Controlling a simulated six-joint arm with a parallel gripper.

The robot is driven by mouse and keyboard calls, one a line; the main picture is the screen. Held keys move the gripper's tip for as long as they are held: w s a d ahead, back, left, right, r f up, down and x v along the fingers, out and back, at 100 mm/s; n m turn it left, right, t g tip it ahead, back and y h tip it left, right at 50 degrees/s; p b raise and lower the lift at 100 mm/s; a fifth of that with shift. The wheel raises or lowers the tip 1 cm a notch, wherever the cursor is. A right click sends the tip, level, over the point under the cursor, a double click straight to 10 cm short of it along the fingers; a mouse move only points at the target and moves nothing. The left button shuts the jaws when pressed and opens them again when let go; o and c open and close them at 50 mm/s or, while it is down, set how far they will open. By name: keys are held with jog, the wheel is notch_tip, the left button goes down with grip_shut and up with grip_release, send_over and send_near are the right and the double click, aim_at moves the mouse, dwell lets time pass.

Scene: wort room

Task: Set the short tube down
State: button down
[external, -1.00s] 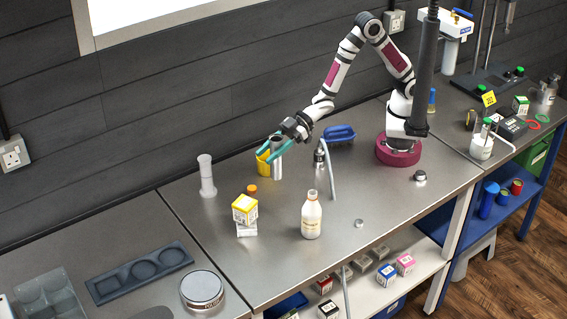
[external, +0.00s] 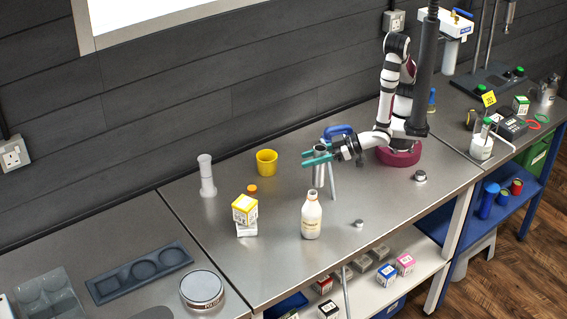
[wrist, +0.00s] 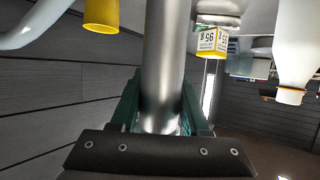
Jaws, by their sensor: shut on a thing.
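The short tube (external: 318,176) is a silver metal cylinder, upright in my gripper (external: 318,157), near the middle of the steel bench. My gripper has teal fingers and is shut on it near its upper end. In the wrist view the tube (wrist: 165,60) runs between the two fingers. I cannot tell whether the tube's lower end touches the bench.
A bent grey pipe (external: 333,180) stands close beside the tube. A white bottle (external: 311,216) is in front, a yellow cup (external: 266,162) left, a blue-handled item (external: 338,132) behind. Bench between cup and tube is clear.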

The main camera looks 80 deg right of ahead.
notch_tip(320, 180, down, 5)
jog(key=shift+r, duration=0.2)
jog(key=shift+f, duration=0.15)
jog(key=shift+c, duration=1.9)
grip_release()
jog(key=v, duration=1.2)
jog(key=shift+r, duration=0.25)
